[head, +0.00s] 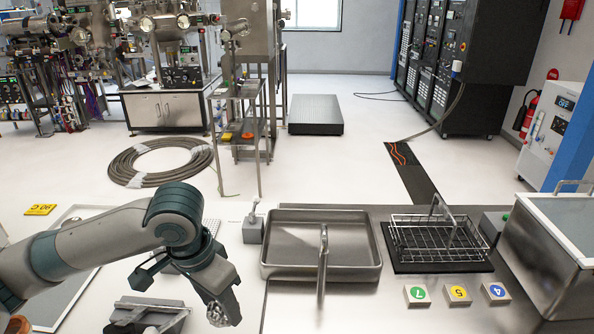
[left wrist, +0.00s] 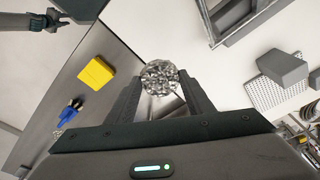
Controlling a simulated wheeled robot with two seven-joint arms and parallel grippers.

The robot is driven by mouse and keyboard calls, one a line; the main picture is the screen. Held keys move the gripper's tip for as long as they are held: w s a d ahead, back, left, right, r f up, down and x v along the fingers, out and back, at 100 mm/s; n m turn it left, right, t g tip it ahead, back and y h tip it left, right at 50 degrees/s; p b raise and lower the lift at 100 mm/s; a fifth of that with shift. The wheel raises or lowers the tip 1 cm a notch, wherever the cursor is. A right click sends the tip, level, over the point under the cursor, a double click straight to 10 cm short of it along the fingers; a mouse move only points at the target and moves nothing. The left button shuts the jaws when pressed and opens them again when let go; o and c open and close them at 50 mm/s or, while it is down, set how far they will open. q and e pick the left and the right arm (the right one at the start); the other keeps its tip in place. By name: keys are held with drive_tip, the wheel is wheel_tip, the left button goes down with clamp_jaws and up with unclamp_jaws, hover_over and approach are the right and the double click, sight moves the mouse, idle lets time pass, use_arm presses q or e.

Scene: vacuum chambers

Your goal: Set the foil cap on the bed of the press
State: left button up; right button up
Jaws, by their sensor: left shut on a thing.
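The foil cap (left wrist: 160,77) is a crumpled silver piece, held between the fingertips of my left gripper (left wrist: 157,88) in the left wrist view. In the head view, my left gripper (head: 221,309) points down at the bottom, left of the steel bench, with the silver foil cap (head: 216,314) at its tip. The gripper is shut on the cap. I cannot tell for certain which thing is the press; a dark grey metal frame (head: 145,316) at the bottom edge, left of the gripper, is partly cut off.
A steel tray (head: 350,250) lies right of my left gripper, with a small grey lever block (head: 253,230) beside it. Further right are a wire basket (head: 440,235), numbered blocks (head: 458,295) and a steel tank (head: 560,240). A yellow block (left wrist: 97,72) shows in the left wrist view.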

use_arm(q)
drive_tip(key=w+a+r+n+y, duration=0.1)
drive_tip(key=a+r+n, duration=0.1)
drive_tip(key=a+n, duration=0.4)
drive_tip(key=shift+w+r+n+b, duration=0.2)
drive_tip(key=shift+n+b, duration=0.15)
drive_tip(key=shift+n, duration=0.15)
drive_tip(key=shift+d+f, duration=0.1)
drive_tip(key=shift+d, duration=0.05)
